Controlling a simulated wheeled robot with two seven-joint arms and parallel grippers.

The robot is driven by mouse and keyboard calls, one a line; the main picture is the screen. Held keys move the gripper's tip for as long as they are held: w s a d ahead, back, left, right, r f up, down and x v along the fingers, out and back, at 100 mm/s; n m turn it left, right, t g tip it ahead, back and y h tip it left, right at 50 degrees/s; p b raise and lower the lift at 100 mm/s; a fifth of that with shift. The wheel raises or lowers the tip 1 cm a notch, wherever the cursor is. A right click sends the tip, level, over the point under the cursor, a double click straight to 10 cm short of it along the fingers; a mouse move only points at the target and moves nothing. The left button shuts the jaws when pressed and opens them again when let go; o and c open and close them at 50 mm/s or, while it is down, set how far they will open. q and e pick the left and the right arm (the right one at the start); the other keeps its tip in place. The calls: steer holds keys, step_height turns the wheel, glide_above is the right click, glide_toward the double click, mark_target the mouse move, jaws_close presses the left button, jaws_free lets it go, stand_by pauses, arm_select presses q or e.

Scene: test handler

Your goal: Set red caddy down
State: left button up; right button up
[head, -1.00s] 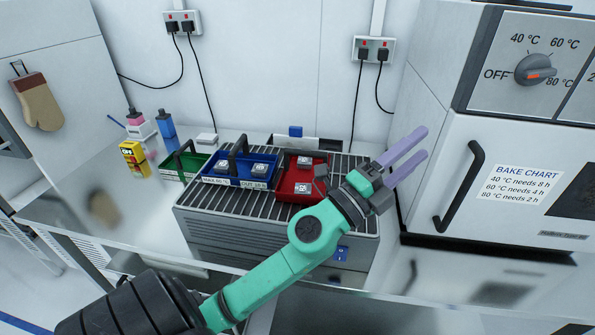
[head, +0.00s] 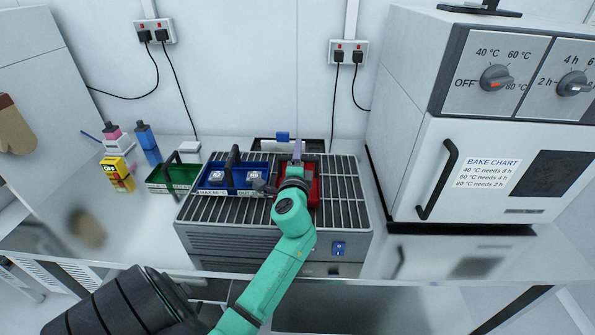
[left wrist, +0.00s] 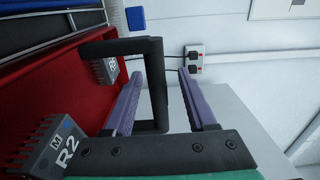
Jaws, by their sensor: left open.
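The red caddy (head: 314,183) sits on the slatted top of a grey unit (head: 345,205), right beside a blue caddy (head: 240,168). My left arm covers much of it in the head view. In the left wrist view, the red caddy (left wrist: 30,105) holds grey chip blocks, one marked R2 (left wrist: 62,145). Its black handle (left wrist: 155,85) stands up between the purple fingers of my left gripper (left wrist: 160,75), which is open with a gap beside the handle. In the head view, my left gripper (head: 297,152) is over the red caddy. My right gripper is not in view.
A green caddy (head: 170,180) stands left of the grey unit, with bottles (head: 150,148) and a yellow container (head: 117,172) further left. A white oven (head: 440,195) stands to the right. Slats at the unit's right side are bare.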

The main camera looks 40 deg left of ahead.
arm_select(q)
steer(key=shift+w+a+f, duration=0.2)
steer(key=shift+w+a, duration=0.25)
steer(key=shift+w, duration=0.35)
steer(key=shift+s+r, duration=0.1)
jaws_close()
stand_by(0.6)
